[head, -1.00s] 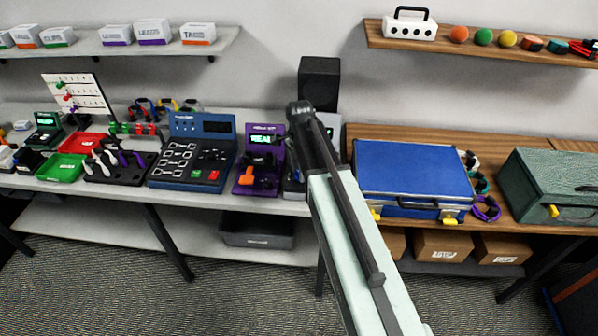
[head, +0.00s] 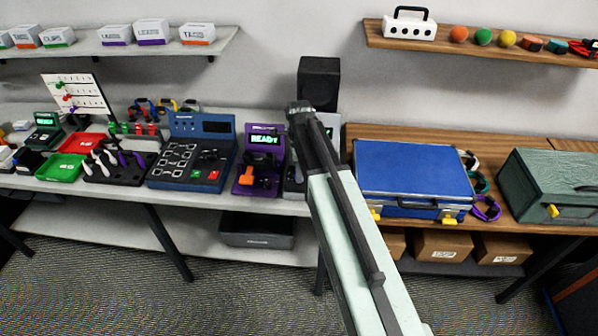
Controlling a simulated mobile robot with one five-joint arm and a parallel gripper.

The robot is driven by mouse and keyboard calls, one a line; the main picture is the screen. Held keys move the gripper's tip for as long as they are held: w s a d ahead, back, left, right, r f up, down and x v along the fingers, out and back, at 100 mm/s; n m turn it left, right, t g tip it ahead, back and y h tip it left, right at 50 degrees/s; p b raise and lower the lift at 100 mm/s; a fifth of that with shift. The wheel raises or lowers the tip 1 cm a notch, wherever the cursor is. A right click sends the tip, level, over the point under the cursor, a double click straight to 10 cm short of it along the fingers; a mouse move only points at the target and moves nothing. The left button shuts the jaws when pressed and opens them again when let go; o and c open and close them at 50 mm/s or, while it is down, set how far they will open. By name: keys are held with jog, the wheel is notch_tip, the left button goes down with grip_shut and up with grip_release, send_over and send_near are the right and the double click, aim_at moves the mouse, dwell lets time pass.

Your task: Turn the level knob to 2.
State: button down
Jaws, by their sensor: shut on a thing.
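I cannot make out the level knob. A grey device (head: 330,124) stands behind my arm, and my arm covers much of it. A dark part of a unit (head: 292,178) shows just left of my arm. My arm reaches up from the bottom right to a dark rounded joint near the middle of the view. My gripper's jaws do not show; what lies behind the arm is hidden. Left of the arm stands a purple device (head: 262,146) with a lit green display that appears to read READY and an orange part (head: 262,173) on its front.
A blue case (head: 412,170) lies on the wooden bench to the right, with a green toolbox (head: 548,186) beyond it. A blue test panel (head: 203,124) and a black tool tray (head: 120,174) stand to the left. A black speaker-like box (head: 319,80) stands behind the arm.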

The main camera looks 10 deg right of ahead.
jog(key=c, duration=1.1)
grip_release()
notch_tip(320, 180, up, 8)
jog(key=p, duration=0.8)
jog(key=shift+f, duration=0.1)
